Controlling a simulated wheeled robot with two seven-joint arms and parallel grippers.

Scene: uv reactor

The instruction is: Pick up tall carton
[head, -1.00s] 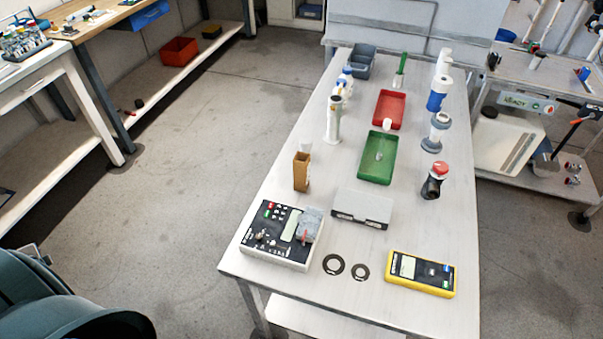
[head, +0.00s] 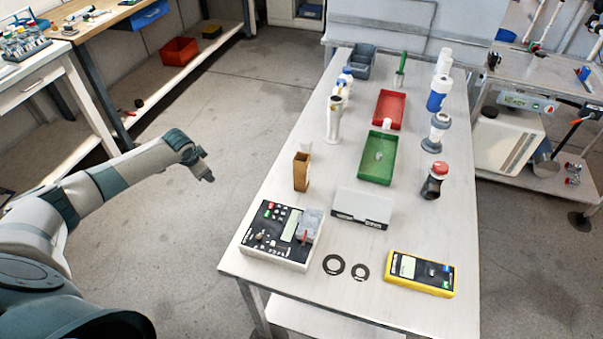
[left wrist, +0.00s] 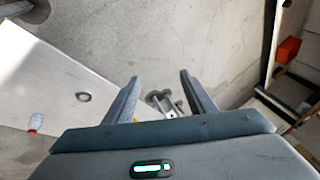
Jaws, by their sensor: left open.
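The tall carton (head: 301,172), a narrow brown upright box, stands near the left edge of the long white table in the head view, with something pale at its top back. My left gripper (head: 206,171) is over the floor, left of the table and clear of the carton. In the left wrist view its two fingers (left wrist: 160,82) are apart with nothing held between them. I cannot make out the carton in that view. My right gripper is not in view.
Near the carton are a control box (head: 268,252), a white box (head: 362,207), a green tray (head: 366,172) and a white bottle-like piece (head: 334,120). A yellow meter (head: 420,272) and two dark rings lie at the front. Floor left of the table is clear.

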